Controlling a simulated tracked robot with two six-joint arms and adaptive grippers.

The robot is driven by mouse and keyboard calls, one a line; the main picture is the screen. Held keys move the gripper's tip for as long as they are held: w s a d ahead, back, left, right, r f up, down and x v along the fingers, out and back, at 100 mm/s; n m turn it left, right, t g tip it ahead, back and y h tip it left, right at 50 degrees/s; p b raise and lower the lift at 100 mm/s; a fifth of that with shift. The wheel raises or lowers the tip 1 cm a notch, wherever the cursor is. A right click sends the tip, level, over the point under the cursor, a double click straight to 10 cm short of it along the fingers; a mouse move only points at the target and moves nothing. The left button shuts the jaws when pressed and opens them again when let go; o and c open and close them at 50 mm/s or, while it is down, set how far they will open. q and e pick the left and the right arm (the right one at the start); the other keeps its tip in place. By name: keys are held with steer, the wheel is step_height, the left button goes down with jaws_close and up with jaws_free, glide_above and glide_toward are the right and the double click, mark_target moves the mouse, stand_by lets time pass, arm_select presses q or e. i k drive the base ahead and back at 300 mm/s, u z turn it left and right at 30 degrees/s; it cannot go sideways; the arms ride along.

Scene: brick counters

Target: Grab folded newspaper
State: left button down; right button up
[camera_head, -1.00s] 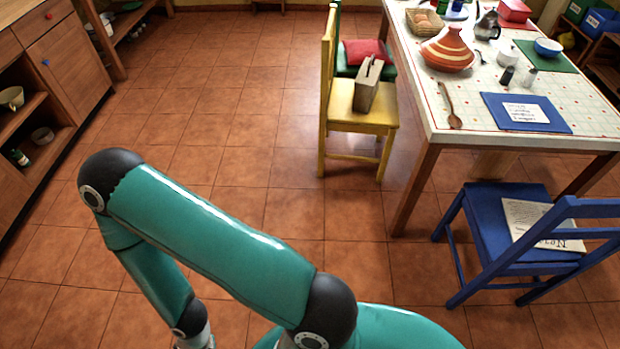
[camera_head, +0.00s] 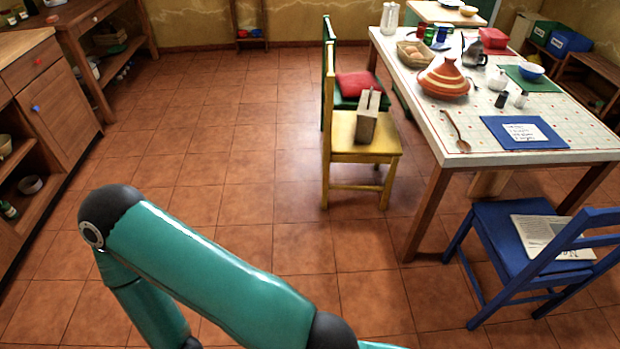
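The folded newspaper (camera_head: 538,229) lies flat on the seat of the blue chair (camera_head: 500,236) at the right, in front of the table's near end. The chair's backrest crosses in front of part of the paper. A teal arm of mine spans the lower left and bottom of the view, well apart from the newspaper. Neither of my grippers shows; the visible arm runs out of the bottom of the picture.
The table (camera_head: 447,146) holds a tagine (camera_head: 444,80), a wooden spoon (camera_head: 456,132) and a blue mat (camera_head: 495,132). A wooden cabinet (camera_head: 60,100) stands left. Tiled floor between is clear.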

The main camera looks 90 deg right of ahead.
mark_target(535, 231)
steer(key=u, duration=0.1)
steer(key=i, duration=0.2)
steer(key=z, duration=3.1)
steer(key=i, duration=0.25)
steer(key=z, duration=2.05)
steer(key=i, duration=1.7)
steer(key=u, duration=0.4)
